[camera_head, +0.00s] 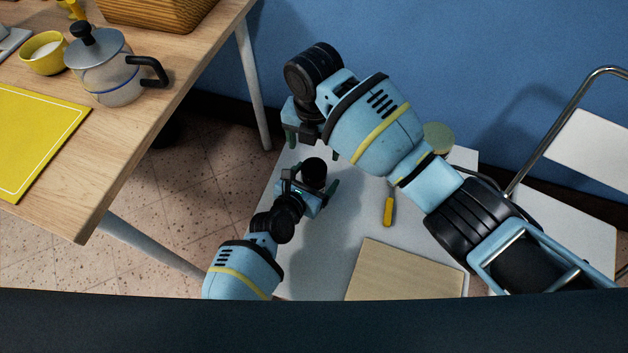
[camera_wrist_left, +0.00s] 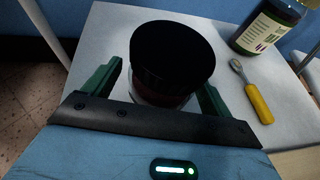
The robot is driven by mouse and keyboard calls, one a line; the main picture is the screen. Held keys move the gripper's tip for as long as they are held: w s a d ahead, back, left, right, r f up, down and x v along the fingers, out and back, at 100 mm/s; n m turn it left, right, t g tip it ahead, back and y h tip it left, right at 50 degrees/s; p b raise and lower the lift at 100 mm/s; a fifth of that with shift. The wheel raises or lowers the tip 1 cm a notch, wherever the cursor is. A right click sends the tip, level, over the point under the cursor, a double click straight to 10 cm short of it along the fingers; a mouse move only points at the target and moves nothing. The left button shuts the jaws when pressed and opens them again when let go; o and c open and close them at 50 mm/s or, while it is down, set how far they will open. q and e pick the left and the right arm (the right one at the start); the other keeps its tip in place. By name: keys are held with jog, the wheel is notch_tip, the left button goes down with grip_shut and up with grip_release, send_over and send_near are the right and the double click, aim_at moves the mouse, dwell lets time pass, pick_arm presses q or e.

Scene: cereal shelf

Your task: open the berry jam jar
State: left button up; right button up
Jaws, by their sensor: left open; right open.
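A jar with a wide black lid (camera_head: 314,170) stands upright on the small white table; I take it as the berry jam jar. In the left wrist view the jar (camera_wrist_left: 172,55) shows a dark red body below its lid. My left gripper (camera_head: 309,183) is open, with one green finger on each side of the jar; I cannot tell whether they touch it. My right gripper (camera_head: 309,145) is open above and behind the jar, partly hidden by its own wrist. It appears empty and apart from the lid.
A yellow-handled utensil (camera_head: 388,209) and a wooden board (camera_head: 405,272) lie on the white table (camera_head: 345,228). A wooden table (camera_head: 120,130) stands left, a chair (camera_head: 590,140) right.

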pick_arm(q)
grip_shut()
pick_arm(e)
jog(key=m, duration=0.6)
jog(key=shift+m, duration=0.4)
jog(key=m, duration=0.9)
jog(key=shift+m, duration=0.4)
jog(key=m, duration=0.9)
jog(key=shift+m, duration=0.4)
jog(key=m, duration=0.5)
